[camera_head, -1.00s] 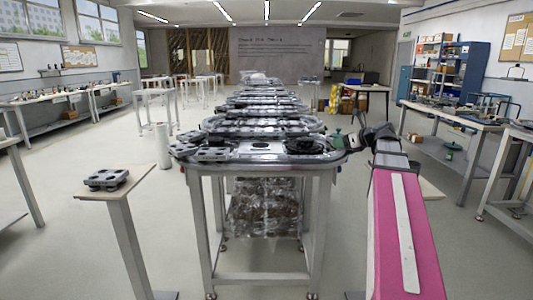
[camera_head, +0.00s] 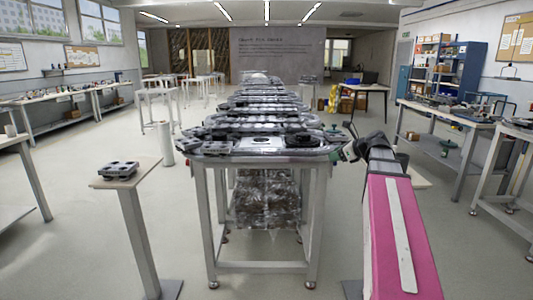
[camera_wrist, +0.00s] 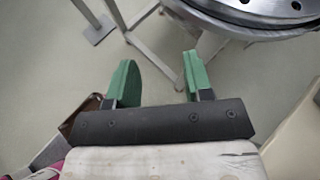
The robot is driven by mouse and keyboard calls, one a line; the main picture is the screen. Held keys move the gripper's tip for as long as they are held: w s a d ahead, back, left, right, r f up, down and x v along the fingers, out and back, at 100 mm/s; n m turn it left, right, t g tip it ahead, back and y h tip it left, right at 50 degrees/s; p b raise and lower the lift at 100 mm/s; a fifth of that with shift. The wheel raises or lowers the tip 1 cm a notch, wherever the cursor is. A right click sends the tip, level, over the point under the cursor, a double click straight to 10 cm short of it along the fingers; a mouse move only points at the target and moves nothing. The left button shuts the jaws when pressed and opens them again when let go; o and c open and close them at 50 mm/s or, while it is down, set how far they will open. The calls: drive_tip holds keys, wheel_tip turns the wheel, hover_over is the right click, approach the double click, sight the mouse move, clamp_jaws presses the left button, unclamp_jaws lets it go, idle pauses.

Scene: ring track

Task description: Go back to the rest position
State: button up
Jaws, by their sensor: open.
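My gripper shows in the wrist view (camera_wrist: 158,80) with its two green fingers apart and nothing between them. Grey floor lies below the fingers, and the rounded metal edge of the ring track (camera_wrist: 255,20) is above and to the right of them. In the head view my gripper (camera_head: 342,140) is small and partly hidden at the end of my pink arm, beside the right end of the track. The ring track (camera_head: 215,148) stands on a metal frame straight ahead, with dark parts on its near end.
A small stand (camera_head: 128,180) at the left bears a grey part (camera_head: 119,169). A white cylinder (camera_head: 165,145) stands behind it. Workbenches line both sides, with a bench (camera_head: 455,118) and a blue cabinet (camera_head: 468,72) at the right.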

drive_tip(key=s+a+f+n+g+h, duration=0.3)
drive_tip(key=s+f+n, duration=0.3)
drive_tip(key=f, duration=0.6)
drive_tip(key=s+a+f+n+g+h, duration=0.2)
drive_tip(key=s+a+f+n+h, duration=0.1)
drive_tip(key=s+f+n, duration=0.4)
drive_tip(key=s+a+f+n+g+h, duration=0.3)
drive_tip(key=s+f+n, duration=0.3)
drive_tip(key=f+n, duration=0.6)
wheel_tip(320, 180, down, 6)
drive_tip(key=shift+s+f+g, duration=0.1)
drive_tip(key=shift+s+g, duration=0.1)
drive_tip(key=shift+g, duration=0.1)
drive_tip(key=shift+a, duration=0.1)
